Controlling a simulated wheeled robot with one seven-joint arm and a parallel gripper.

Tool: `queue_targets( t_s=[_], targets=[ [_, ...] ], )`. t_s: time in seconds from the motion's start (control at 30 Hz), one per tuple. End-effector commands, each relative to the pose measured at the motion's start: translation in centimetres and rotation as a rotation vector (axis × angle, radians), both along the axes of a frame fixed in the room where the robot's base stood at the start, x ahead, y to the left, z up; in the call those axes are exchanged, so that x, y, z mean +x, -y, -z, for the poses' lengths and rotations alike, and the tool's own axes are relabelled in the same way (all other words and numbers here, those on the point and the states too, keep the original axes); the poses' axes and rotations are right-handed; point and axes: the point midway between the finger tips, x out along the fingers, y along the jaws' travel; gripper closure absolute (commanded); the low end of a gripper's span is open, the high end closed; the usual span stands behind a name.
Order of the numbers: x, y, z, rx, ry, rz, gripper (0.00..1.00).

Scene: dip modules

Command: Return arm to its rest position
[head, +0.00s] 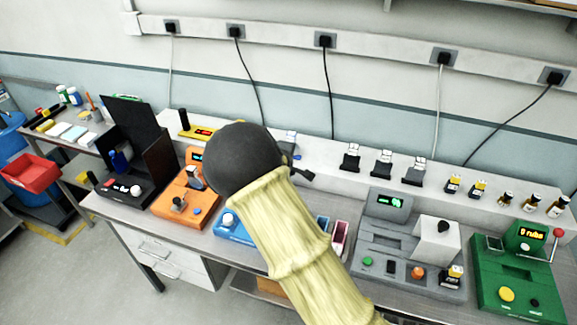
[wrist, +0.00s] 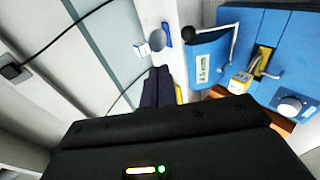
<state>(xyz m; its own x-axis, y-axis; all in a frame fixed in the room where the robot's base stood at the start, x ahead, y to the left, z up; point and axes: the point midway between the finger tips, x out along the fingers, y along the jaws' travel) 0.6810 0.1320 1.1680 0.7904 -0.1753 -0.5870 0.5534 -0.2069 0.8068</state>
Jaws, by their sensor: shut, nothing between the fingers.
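My arm, in a pale yellow sleeve with a black rounded wrist, reaches up from the bottom through the middle of the head view. My gripper is mostly hidden behind that wrist there. In the wrist view my gripper (wrist: 163,80) is shut and empty, its dark fingers together beyond the black housing. It is above the bench, beside a blue device (wrist: 225,78) that has a small display, a lever with a black ball and a white knob. A small yellow-and-white block (wrist: 240,82) is at this device. The device is partly hidden by my arm in the head view (head: 229,229).
An orange device (head: 175,207) and a black stand (head: 140,150) are left of my arm. A grey device (head: 385,240) and a green device (head: 520,275) are to its right. Small modules and bottles line the back shelf (head: 325,165). Cords hang from the wall rail (head: 285,37).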

Motion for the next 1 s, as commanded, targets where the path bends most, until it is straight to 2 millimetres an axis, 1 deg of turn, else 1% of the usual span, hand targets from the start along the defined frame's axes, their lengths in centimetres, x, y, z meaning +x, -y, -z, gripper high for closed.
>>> queue_targets(
  t_s=[0.17,0.57,0.67,0.77,0.87,0.9,0.97,1.0],
  targets=[
    [-0.6,0.0,-0.8,0.000,-0.001,0.001,1.00],
    [-0.6,0.0,-0.8,0.001,-0.002,0.001,1.00],
    [-0.9,0.5,-0.7,0.023,-0.013,0.017,1.00],
    [-2.1,2.1,-0.3,0.099,-0.051,0.075,1.00],
    [-4.5,4.3,0.2,0.228,-0.115,0.173,1.00],
    [-5.8,5.3,0.3,0.289,-0.145,0.220,1.00],
    [-7.9,6.5,0.5,0.382,-0.191,0.296,1.00],
    [-9.4,7.3,0.5,0.440,-0.221,0.346,1.00]
  ],
)
